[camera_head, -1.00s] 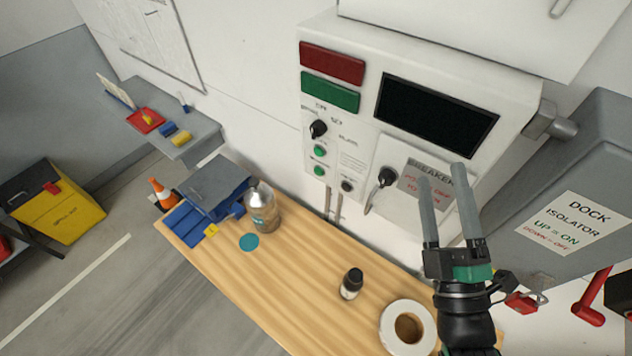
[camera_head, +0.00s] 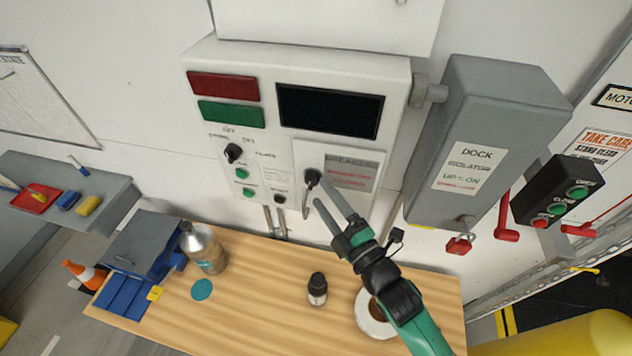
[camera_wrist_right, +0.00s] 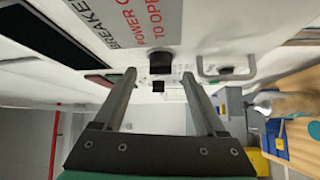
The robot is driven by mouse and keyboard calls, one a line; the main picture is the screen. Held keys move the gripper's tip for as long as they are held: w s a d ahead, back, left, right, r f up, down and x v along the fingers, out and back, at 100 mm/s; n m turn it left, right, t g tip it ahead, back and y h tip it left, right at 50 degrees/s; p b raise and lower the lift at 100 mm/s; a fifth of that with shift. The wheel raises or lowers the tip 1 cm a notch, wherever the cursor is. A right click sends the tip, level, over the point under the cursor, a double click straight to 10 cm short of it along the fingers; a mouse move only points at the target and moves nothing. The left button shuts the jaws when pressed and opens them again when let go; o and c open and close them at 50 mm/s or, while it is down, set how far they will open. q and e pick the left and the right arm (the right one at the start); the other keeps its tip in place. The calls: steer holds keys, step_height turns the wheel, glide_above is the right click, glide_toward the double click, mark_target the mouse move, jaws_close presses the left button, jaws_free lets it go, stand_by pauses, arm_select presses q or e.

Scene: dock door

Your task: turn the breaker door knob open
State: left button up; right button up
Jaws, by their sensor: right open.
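The black breaker door knob (camera_head: 311,178) sits at the left of the white breaker door (camera_head: 368,198), beside the red-and-grey breaker label (camera_head: 350,174). My right gripper (camera_head: 320,190) is open, and its fingertips reach up to the knob from the lower right. In the right wrist view the knob (camera_wrist_right: 160,62) shows ahead, between the lines of the two open fingers (camera_wrist_right: 158,76); I cannot tell whether they touch it. A curved handle hangs below the knob and shows clearly in the wrist view (camera_wrist_right: 226,70). My left gripper is not in view.
The wooden table (camera_head: 260,310) below holds a bottle (camera_head: 204,250), a small dark bottle (camera_head: 317,289) and a tape roll (camera_head: 368,318). A rotary switch (camera_head: 233,153) is left of the door. The grey dock isolator (camera_head: 480,140) stands to the right.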

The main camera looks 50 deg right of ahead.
mark_target(313, 182)
steer(key=shift+x, duration=1.85)
